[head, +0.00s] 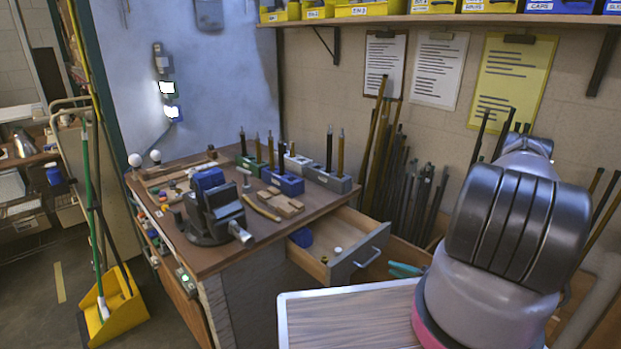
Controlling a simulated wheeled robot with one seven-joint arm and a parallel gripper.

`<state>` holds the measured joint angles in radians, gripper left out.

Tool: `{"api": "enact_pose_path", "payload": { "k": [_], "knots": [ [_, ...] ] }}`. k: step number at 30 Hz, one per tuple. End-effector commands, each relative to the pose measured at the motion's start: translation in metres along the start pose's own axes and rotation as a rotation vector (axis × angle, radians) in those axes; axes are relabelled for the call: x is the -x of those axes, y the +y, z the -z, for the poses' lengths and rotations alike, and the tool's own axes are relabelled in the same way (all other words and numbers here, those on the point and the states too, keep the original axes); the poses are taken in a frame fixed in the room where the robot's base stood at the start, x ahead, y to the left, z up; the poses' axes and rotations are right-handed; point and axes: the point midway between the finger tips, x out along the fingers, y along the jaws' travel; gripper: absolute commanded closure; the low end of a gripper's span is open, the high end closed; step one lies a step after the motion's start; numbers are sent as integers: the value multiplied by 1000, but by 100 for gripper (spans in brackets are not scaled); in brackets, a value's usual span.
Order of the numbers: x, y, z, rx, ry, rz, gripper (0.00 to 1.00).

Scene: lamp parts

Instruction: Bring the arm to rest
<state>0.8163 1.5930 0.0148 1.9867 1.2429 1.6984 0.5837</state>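My arm (515,235) fills the right side of the head view, with large grey rounded links folded close to the camera. My gripper cannot be made out in this view, so whether it holds anything is hidden. The wooden workbench (270,235) stands left of the arm, apart from it. A dark vise with blue parts (213,212) sits on the bench top. Blue, green and grey blocks with upright rods, such as the blue block (283,182), stand along its back. Two white bulb-like balls (135,160) show at its left edge.
The bench drawer (345,245) is open, with a few small items inside. A light wood-grained tray or board (350,318) lies in front, partly behind my arm. Long rods (405,195) lean on the wall. A yellow dustpan (115,305) and green-handled broom stand at left.

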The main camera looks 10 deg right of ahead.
Motion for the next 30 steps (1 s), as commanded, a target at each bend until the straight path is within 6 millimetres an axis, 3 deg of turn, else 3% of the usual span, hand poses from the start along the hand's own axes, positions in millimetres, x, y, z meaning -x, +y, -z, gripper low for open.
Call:
{"api": "enact_pose_path", "payload": {
  "k": [6, 12, 21, 30],
  "knots": [
    [-14, 84, -22, 282, 179, -34, 73],
    [-22, 180, -20, 636, 401, -77, 73],
    [-17, 305, 12, 1178, 715, -143, 73],
    [10, 405, 60, 1737, 999, -206, 73]
  ]
}}
